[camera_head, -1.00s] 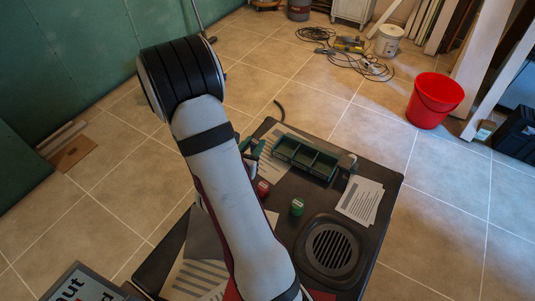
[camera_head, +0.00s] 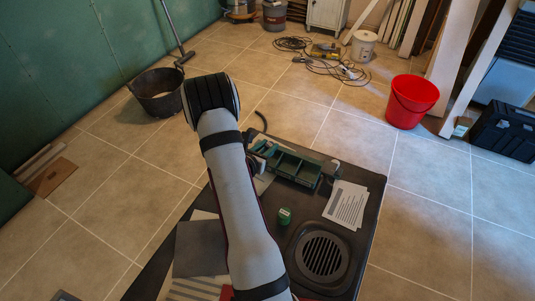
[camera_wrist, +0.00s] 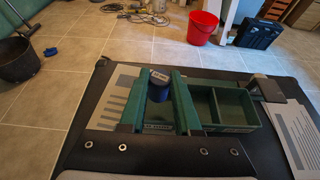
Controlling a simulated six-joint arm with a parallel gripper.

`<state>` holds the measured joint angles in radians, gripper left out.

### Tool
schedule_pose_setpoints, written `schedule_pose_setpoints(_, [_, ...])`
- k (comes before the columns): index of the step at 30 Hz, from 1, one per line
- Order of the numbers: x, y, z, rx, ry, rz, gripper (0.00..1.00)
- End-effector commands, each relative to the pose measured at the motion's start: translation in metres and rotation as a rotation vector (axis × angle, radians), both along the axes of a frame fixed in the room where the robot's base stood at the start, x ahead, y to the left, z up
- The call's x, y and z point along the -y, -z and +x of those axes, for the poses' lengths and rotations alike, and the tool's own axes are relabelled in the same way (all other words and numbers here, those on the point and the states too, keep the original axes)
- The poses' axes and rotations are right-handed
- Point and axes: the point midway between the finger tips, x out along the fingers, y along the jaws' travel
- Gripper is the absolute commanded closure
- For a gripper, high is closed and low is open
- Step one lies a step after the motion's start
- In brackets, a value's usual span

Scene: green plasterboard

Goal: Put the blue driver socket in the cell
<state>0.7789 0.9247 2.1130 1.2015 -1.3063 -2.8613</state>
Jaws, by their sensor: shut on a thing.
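The blue driver socket (camera_wrist: 159,88), a short dark blue cylinder with a paler top, stands upright between the two green fingers of my gripper (camera_wrist: 160,92) in the wrist view. My gripper is shut on it. In the head view my gripper (camera_head: 262,150) is at the left end of the green tray, partly hidden by my arm. The green tray (camera_head: 318,183) has a row of open cells; in the wrist view (camera_wrist: 258,118) two empty-looking cells show right of the fingers. The socket appears over the tray's left end; its height above the cell there is unclear.
A green socket (camera_head: 285,216) stands on the dark table in front of the tray. Printed sheets (camera_head: 346,204) lie right of the tray, and a round black grille (camera_head: 322,256) is nearer. A red bucket (camera_head: 412,101) and a black tub (camera_head: 158,93) stand on the floor.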

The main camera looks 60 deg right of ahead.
Motion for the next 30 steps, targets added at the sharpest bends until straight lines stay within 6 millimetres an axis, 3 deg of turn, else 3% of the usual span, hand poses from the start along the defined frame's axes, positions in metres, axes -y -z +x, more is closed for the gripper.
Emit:
schedule_pose_setpoints(3, [-0.001, 0.026, 0.000, -0.002, 0.000, 0.003, 1.00])
schedule_pose_setpoints(5, [-0.001, 0.032, 0.000, -0.003, 0.000, 0.002, 1.00])
schedule_pose_setpoints(15, [0.000, 0.036, 0.000, 0.000, 0.000, 0.000, 1.00])
schedule_pose_setpoints(16, [0.000, 0.036, 0.000, 0.000, 0.000, 0.000, 0.67])
schedule_pose_setpoints(21, [0.000, 0.036, 0.000, 0.000, 0.000, 0.000, 0.39])
schedule_pose_setpoints(30, [0.000, 0.034, 0.000, 0.000, 0.000, 0.000, 0.39])
